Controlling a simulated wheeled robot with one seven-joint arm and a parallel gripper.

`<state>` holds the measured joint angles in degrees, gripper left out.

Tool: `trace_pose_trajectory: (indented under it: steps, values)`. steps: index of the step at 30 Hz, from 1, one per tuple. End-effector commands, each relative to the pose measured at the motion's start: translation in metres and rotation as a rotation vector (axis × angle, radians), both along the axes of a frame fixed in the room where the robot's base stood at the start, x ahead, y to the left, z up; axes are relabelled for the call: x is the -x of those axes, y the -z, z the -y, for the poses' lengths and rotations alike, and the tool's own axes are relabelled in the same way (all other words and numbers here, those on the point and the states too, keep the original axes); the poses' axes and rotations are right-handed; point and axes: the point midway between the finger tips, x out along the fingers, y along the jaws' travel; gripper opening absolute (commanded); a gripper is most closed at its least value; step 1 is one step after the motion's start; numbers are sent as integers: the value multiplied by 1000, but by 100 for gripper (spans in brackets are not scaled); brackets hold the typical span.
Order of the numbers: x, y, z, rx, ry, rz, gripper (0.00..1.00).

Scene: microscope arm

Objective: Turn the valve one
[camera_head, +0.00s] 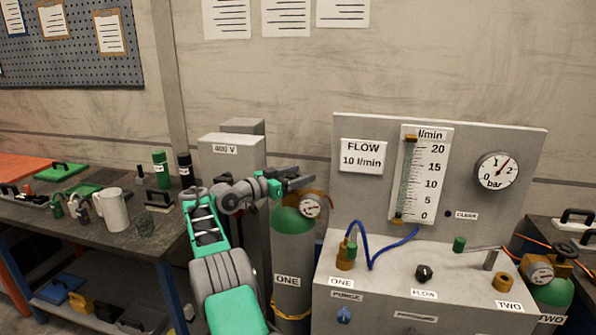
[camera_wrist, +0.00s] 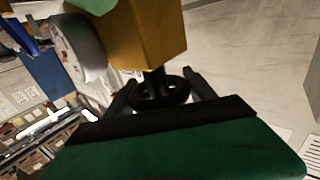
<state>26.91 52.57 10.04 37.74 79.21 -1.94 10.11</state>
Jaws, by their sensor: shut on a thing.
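The gas cylinder labelled ONE (camera_head: 293,262) is grey with a green shoulder and stands left of the flow panel. Its round gauge (camera_head: 310,206) faces front and also shows in the wrist view (camera_wrist: 80,48). In the wrist view the brass valve body (camera_wrist: 150,35) has a black handwheel, valve one (camera_wrist: 160,97), on a short stem. My gripper (camera_wrist: 162,88) has one finger on each side of the handwheel and is shut on it. In the head view my gripper (camera_head: 300,183) is at the cylinder's top, and it hides most of the valve.
The flow panel (camera_head: 470,130) carries a flow tube (camera_head: 415,180) and a bar gauge (camera_head: 497,170). A blue hose (camera_head: 365,240) rises from the console. A grey 400 V box (camera_head: 232,155) stands behind my arm. Cylinder TWO (camera_head: 555,292) is at the right. A cluttered bench (camera_head: 125,240) is left.

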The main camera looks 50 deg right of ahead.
Motion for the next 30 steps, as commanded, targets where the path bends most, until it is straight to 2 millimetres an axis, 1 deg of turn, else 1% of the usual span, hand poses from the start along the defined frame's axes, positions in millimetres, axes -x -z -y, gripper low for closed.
trace_pose_trajectory:
  steps: [11, 12, 18, 20, 30]
  values:
    - [1, -1, 1, 1, 5, 1, 23]
    - [1, -1, 1, 2, 5, 2, 65]
    - [0, -1, 0, 1, 3, 1, 82]
    - [-1, -1, -1, 1, 2, 1, 86]
    - [0, 1, -1, 1, -10, 1, 86]
